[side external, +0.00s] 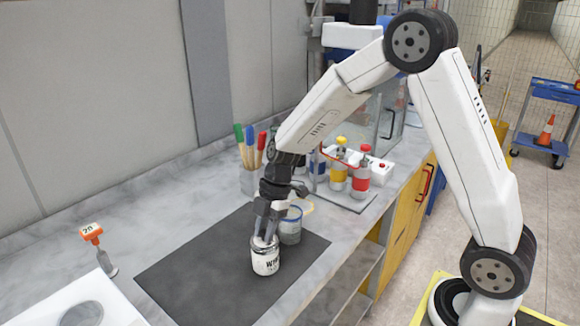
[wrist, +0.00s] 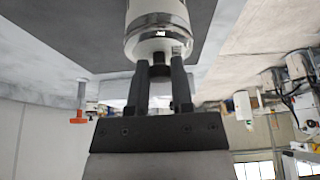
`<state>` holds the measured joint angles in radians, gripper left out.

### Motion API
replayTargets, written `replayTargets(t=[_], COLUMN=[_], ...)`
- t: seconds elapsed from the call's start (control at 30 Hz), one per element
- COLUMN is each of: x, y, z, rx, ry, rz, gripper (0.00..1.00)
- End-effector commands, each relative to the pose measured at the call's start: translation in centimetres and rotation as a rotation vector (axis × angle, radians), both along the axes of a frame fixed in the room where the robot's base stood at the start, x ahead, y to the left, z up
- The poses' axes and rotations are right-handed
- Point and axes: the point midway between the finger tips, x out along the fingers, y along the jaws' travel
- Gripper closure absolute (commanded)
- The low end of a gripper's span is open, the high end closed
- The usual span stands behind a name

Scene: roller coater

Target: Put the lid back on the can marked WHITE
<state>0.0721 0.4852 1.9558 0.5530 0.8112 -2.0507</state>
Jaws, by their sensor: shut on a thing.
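The can marked WHITE (side external: 266,264) stands upright on the dark mat (side external: 190,275); only the start of its lettering shows in the side view. In the wrist view the white can (wrist: 158,10) with its shiny metal rim is at the top. My gripper (side external: 266,238) points down directly over the can. In the wrist view my gripper (wrist: 160,70) has its two fingers around the dark knob of the lid (wrist: 158,48). The lid's pale surface lies at the can's rim; I cannot tell whether it is fully seated.
A second can (side external: 290,230) with a bluish rim stands close behind the white one. Behind are a cup of coloured-handled tools (side external: 249,180) and bottles with yellow and red caps (side external: 350,175). An orange-topped item (side external: 93,235) stands at left. The mat's left part is clear.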

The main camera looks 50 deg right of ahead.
Motion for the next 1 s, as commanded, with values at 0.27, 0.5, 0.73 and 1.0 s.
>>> replayTargets(t=[0.27,0.5,0.73,1.0], x=[0.01,0.01,0.01,0.01], y=[0.0,0.0,0.0,0.0], z=[-0.03,-0.03,-0.03,-0.03], rx=[0.0,0.0,0.0,0.0], ry=[0.0,0.0,0.0,0.0], rz=[0.0,0.0,0.0,0.0], gripper=[1.0,0.66,0.31,0.0])
